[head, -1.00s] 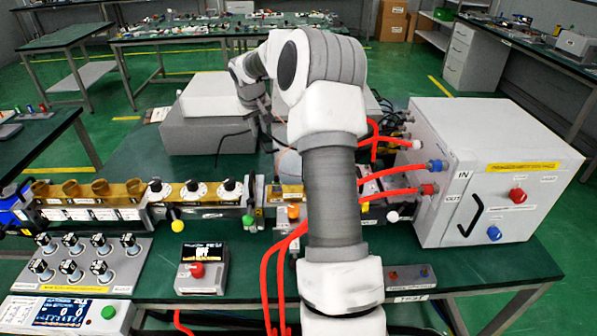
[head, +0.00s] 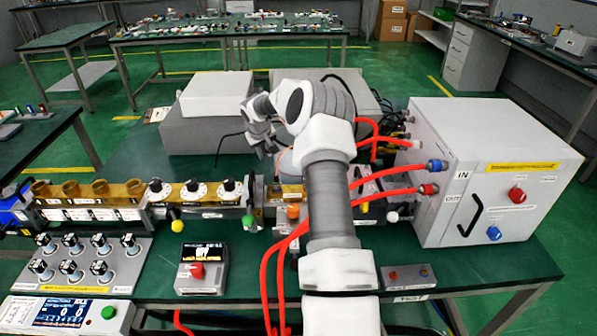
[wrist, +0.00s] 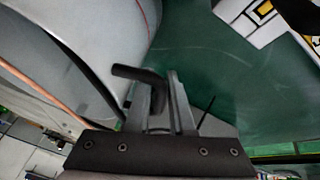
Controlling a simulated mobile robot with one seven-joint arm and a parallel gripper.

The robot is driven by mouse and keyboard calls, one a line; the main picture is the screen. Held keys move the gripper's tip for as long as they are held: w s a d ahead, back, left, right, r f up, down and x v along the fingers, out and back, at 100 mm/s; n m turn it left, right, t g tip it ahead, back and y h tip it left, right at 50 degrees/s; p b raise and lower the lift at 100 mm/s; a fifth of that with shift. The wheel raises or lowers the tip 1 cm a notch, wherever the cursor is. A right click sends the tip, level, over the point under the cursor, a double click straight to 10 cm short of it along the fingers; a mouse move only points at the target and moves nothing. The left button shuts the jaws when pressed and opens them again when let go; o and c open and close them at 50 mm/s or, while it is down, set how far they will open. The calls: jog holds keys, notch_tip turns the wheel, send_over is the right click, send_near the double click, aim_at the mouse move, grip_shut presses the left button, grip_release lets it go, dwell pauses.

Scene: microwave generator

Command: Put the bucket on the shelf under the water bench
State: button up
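In the wrist view a large pale, round-sided vessel (wrist: 110,35) with a copper-coloured rim fills the upper left; it looks like the bucket. A black bent handle (wrist: 137,72) beside it reaches between the two grey fingers of my gripper (wrist: 160,95). The fingers stand close around the handle; whether they grip it is unclear. In the head view my gripper (head: 262,148) is low over the green bench, beside a pale rounded thing (head: 291,163), probably the bucket, mostly hidden by my arm. I cannot make out a shelf under the bench.
Grey and white boxes (head: 215,95) stand behind my gripper. A white cabinet (head: 510,215) marked IN and OUT stands at the right, with red hoses (head: 385,192) running across the bench. A row of brass-coloured parts (head: 95,191) and knob panels occupy the left front.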

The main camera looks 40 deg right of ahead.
jog(key=shift+f, duration=0.25)
jog(key=shift+c, duration=0.3)
grip_shut()
dwell(1.0)
jog(key=shift+w+r, duration=0.1)
jog(key=shift+r, duration=0.05)
